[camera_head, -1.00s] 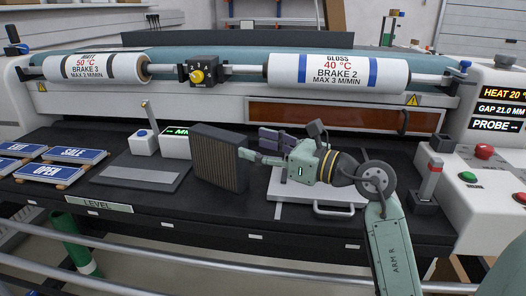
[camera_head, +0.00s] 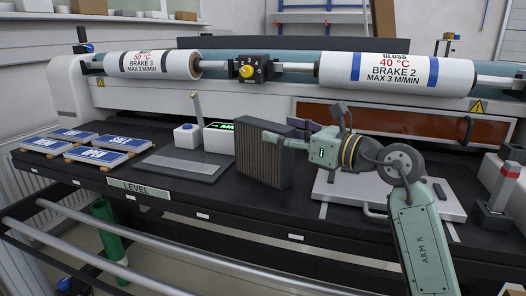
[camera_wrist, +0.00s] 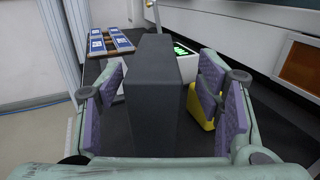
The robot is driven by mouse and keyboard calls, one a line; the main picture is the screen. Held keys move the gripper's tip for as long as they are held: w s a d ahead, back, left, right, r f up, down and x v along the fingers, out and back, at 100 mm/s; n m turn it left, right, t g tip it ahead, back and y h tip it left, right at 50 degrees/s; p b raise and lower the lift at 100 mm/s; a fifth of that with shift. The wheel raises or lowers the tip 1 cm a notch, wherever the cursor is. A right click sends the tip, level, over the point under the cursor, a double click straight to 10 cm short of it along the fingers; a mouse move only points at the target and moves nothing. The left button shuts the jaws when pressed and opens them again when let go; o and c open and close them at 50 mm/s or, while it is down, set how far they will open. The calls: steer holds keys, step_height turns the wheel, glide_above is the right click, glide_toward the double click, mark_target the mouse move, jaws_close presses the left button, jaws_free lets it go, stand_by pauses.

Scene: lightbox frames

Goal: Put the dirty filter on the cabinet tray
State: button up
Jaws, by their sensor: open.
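The dirty filter (camera_head: 262,160) is a dark upright block with a brown pleated face, standing on the black bench in the head view. In the wrist view the filter (camera_wrist: 155,105) stands between the purple-padded fingers of my gripper (camera_wrist: 160,85). The jaws are open, with a visible gap at the right finger. In the head view my gripper (camera_head: 298,138) reaches the filter from the right, and the filter hides part of the fingers. I cannot identify the cabinet tray for certain in these views.
A white panel with a handle (camera_head: 418,208) lies under my arm. A grey plate (camera_head: 182,166) lies left of the filter, beside a white box with a lever (camera_head: 187,136). Several blue signs (camera_head: 100,156) sit further left. A yellow object (camera_wrist: 201,108) shows behind the right finger.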

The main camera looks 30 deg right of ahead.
mark_target(263, 123)
steer(key=p+x, duration=0.1)
steer(key=x, duration=0.4)
steer(key=shift+w+a+r, duration=0.15)
steer(key=shift+w+a, duration=0.15)
steer(key=shift+a, duration=0.05)
steer(key=shift+c, duration=0.2)
jaws_close()
stand_by(0.5)
